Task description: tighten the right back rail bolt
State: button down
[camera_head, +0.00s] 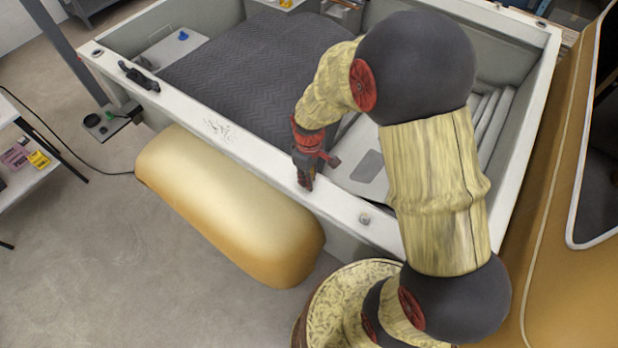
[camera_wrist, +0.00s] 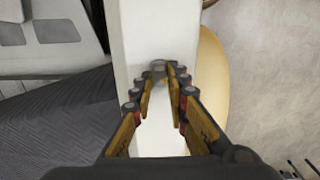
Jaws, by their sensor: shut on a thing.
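My gripper (camera_head: 305,182) points down at the middle of the near white rail (camera_head: 250,150). In the wrist view the gripper (camera_wrist: 160,82) has its fingers drawn together on a small grey piece (camera_wrist: 158,67) over the rail. Most of that piece is hidden between the fingertips, and I cannot tell whether it is a bolt or a tool, or whether it touches the rail. A bolt (camera_head: 365,218) with a pale round head sits on the rail to the right of my gripper, apart from it. Another small bolt (camera_head: 97,53) shows at the rail's left end.
A dark handle (camera_head: 138,77) stands on the rail's left part. A yellow rounded fender (camera_head: 230,205) bulges below the rail. A dark ribbed mat (camera_head: 250,65) lies inside the shell. A table with small boxes (camera_head: 38,160) stands at left. A tan panel (camera_head: 550,240) rises at right.

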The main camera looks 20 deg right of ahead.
jog(key=m+b, duration=0.1)
jog(key=m, duration=0.3)
jog(key=shift+d+f+m+b, duration=0.1)
jog(key=shift+m+b, duration=0.2)
jog(key=shift+b, duration=0.05)
jog(key=m+b, duration=0.1)
jog(key=m, duration=0.3)
jog(key=shift+m, duration=0.3)
jog(key=m+b, duration=0.1)
jog(key=m, duration=0.3)
jog(key=shift+d+m, duration=0.15)
jog(key=shift+m, duration=0.15)
jog(key=m+b, duration=0.1)
jog(key=m, duration=0.4)
jog(key=c, duration=1.7)
grip_release()
jog(key=shift+c, duration=0.2)
